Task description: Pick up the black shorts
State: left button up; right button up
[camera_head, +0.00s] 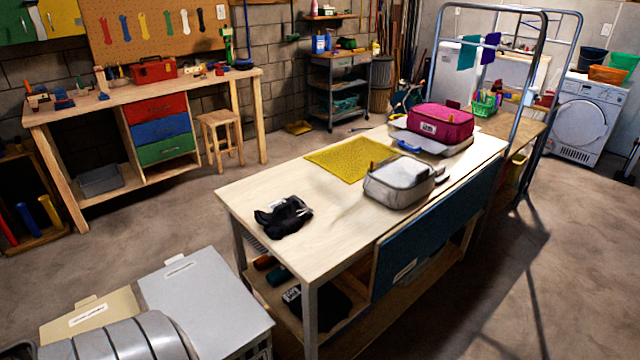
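A crumpled black cloth item (284,216), which looks like the black shorts, lies on the near left end of the pale wooden table (245,200). It has some light grey or white marks on it, and its exact shape is hard to tell. Another black cloth (325,303) lies on the lower shelf under the table, partly hidden by the tabletop and a leg; I cannot tell what it is. Neither of my grippers is in view. A grey rounded segment at the bottom left looks like part of my arm.
On the table are a yellow mat (345,158), a grey fabric case (397,184) and a magenta case (441,121). Lidded bins (205,292) stand at the lower left. Open floor separates the table from the workbench (98,103) and stool (220,122).

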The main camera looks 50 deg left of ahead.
aim_at(289, 215)
jog(key=i, duration=1.9)
jog(key=i+u, duration=0.4)
jog(key=i+l+u, duration=0.15)
jog(key=u, duration=0.2)
jog(key=i+l+u, duration=0.2)
jog(key=u, duration=0.2)
jog(key=i+u, duration=0.1)
jog(key=u, duration=2)
